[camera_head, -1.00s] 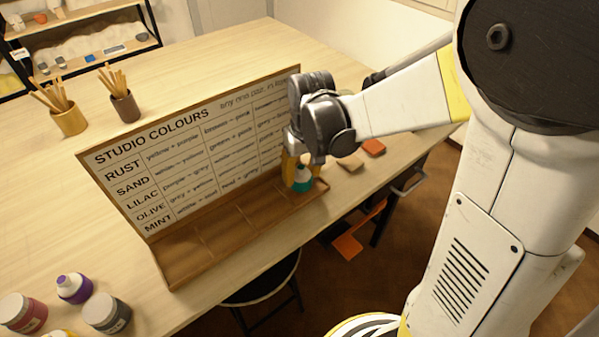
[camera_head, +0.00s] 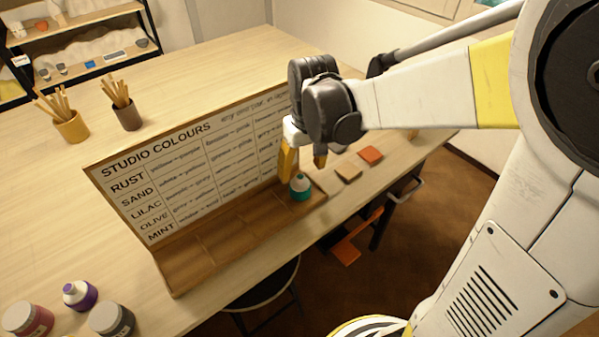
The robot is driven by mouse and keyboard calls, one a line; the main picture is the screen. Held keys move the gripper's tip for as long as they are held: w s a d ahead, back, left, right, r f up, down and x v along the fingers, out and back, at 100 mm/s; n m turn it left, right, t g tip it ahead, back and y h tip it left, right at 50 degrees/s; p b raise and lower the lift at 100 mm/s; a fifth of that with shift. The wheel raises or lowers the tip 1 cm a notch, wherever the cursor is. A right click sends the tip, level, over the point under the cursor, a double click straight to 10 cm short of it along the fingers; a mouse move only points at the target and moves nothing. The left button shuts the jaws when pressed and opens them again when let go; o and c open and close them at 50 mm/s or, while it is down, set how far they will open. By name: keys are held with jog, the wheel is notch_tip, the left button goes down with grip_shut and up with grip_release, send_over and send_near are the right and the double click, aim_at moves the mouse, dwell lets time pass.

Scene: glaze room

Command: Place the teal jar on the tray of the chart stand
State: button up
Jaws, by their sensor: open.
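The chart board (camera_head: 190,165), headed STUDIO COLOURS with rows RUST, SAND, LILAC, OLIVE and MINT, rises behind the tray. My gripper (camera_head: 303,163) is open and empty just above the jar, its orange-yellow fingers apart. The left finger covers part of the board's right edge. The jar looks free of the fingers.
A purple-and-white jar (camera_head: 80,294), a red jar (camera_head: 27,318) and a dark grey jar (camera_head: 112,319) stand at the table's front left. Two tiles, tan (camera_head: 348,173) and orange (camera_head: 370,154), lie right of the tray. Stick cups (camera_head: 72,126) stand behind the board. A stool (camera_head: 265,290) is below the front edge.

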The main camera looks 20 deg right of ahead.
aim_at(303, 186)
jog(key=s+r+m+t+p, duration=0.1)
jog(key=s+r+t, duration=0.4)
jog(key=s+r, duration=0.4)
jog(key=s, duration=0.3)
jog(key=shift+r+t, duration=0.3)
jog(key=shift+t, duration=0.1)
jog(key=shift+a, duration=0.2)
